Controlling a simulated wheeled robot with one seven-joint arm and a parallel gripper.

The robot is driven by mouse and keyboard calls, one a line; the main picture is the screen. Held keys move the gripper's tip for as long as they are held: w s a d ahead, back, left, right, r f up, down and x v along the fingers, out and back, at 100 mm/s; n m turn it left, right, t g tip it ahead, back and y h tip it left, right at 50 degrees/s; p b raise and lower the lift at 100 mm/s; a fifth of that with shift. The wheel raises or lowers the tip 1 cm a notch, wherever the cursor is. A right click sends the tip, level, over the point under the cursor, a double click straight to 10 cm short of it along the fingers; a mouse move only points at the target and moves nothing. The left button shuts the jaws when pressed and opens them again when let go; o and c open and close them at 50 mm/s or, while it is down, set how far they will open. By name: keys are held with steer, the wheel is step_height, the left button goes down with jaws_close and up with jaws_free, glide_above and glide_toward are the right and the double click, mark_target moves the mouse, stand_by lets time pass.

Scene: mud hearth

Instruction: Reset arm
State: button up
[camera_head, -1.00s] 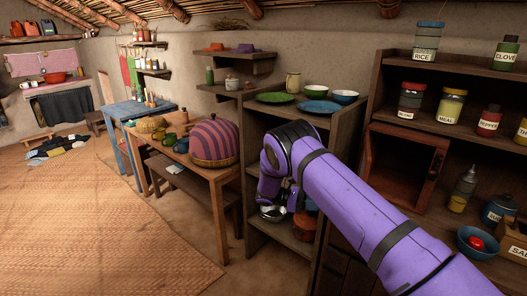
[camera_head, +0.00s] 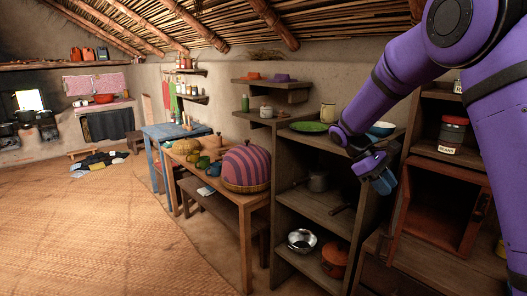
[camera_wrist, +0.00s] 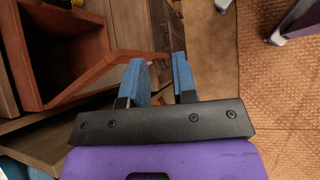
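My gripper (camera_head: 382,180) hangs at the end of my raised purple arm, in front of the dark wooden shelf unit. In the wrist view its two blue fingers (camera_wrist: 160,70) stand apart with an empty gap between them. It holds nothing and appears to touch nothing. My arm hides part of the shelf unit and the wall behind it.
The shelf unit (camera_head: 309,206) holds a green plate (camera_head: 309,127), a steel bowl (camera_head: 302,241) and a red pot (camera_head: 336,258). A reddish open cabinet (camera_head: 440,208) stands to the right. A table (camera_head: 226,197) bears a striped dome basket (camera_head: 247,166). The matted floor (camera_head: 95,225) at left is mostly clear.

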steer(key=s+r+m+t+y, duration=0.35)
steer(key=s+r, duration=0.35)
steer(key=s, duration=0.5)
steer(key=s+r+m+t+y, duration=0.2)
steer(key=s+r+t+y, duration=0.15)
steer(key=s+r, duration=0.55)
steer(key=s+a+f+m+t, duration=0.2)
steer(key=s+f+t, duration=0.1)
steer(key=s, duration=0.7)
steer(key=shift+s+a, duration=0.15)
steer(key=shift+s, duration=0.25)
